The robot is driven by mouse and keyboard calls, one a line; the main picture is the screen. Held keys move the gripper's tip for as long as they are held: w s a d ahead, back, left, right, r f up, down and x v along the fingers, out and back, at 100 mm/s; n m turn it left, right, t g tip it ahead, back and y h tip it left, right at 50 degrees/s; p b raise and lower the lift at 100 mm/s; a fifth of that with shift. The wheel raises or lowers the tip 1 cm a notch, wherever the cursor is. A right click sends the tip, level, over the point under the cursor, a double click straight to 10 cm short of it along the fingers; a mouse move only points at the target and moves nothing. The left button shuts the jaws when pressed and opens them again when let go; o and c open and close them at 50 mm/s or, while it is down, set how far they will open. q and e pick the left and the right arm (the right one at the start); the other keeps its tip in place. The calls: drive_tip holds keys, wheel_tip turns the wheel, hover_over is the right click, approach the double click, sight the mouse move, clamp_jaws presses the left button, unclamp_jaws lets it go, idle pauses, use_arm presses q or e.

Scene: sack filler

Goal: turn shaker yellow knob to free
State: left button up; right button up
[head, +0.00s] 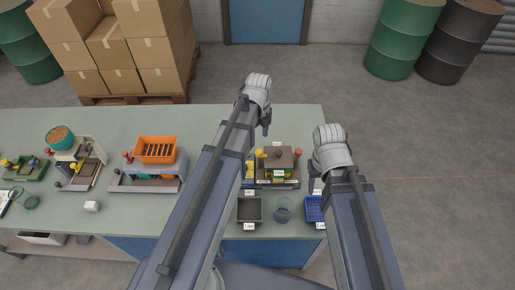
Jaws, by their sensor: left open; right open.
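Several small bench machines with yellow and red knobs stand on the table; I cannot tell for certain which is the shaker. Another carries a round orange-topped sieve (60,137). The knob settings are too small to read. My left gripper (266,129) is open and empty, above the back of the table near a green and brown machine (279,164). My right gripper (312,190) is open and empty, over the table's right end.
The bare tabletop (205,125) is clear at the back. Stacked boxes (125,45) stand behind.

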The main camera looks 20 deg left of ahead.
sight(259, 151)
use_arm(q)
drive_tip(key=shift+f+b, duration=3.7)
drive_tip(key=shift+f, duration=0.15)
drive_tip(key=shift+r, duration=0.1)
clamp_jaws()
